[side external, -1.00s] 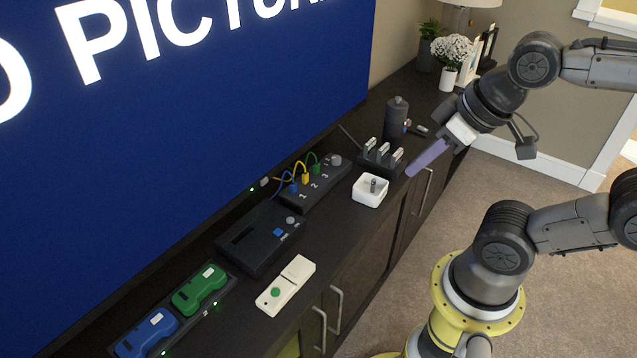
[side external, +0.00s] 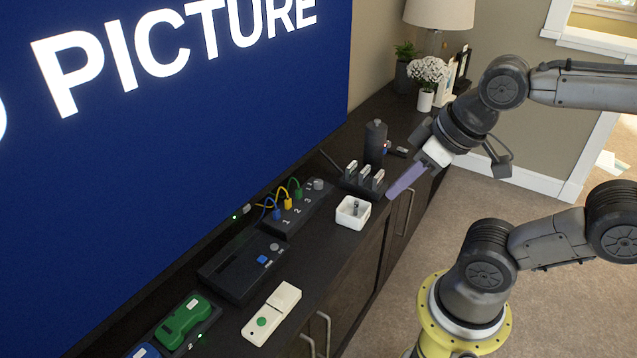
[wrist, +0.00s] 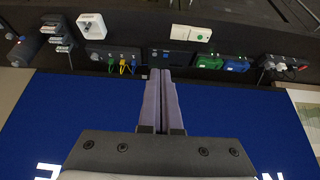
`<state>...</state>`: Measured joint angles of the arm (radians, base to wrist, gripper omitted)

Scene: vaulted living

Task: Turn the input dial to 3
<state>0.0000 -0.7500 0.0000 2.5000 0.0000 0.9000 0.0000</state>
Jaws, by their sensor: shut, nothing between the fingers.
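The input box (side external: 298,207) is a black unit on the dark cabinet, marked 1, 2 and 3, with blue, yellow and green plugs beside the numbers. Its round grey dial (side external: 318,184) sits at the far end, near the 3. I cannot tell which number the dial points to. The box (wrist: 122,58) also shows in the wrist view, upside down. My gripper (side external: 391,195) is shut and empty, with long purple-grey fingers. In the side view it appears to the right of the dial, apart from it, by the cabinet's front edge. The fingertips (wrist: 161,73) show in the wrist view.
A white tray with a small grey piece (side external: 353,212) and a black rack of several sticks (side external: 362,178) stand near the box. A black console (side external: 243,265), white remote (side external: 271,313) and green controller (side external: 184,318) lie nearer. The blue screen (side external: 180,150) rises behind.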

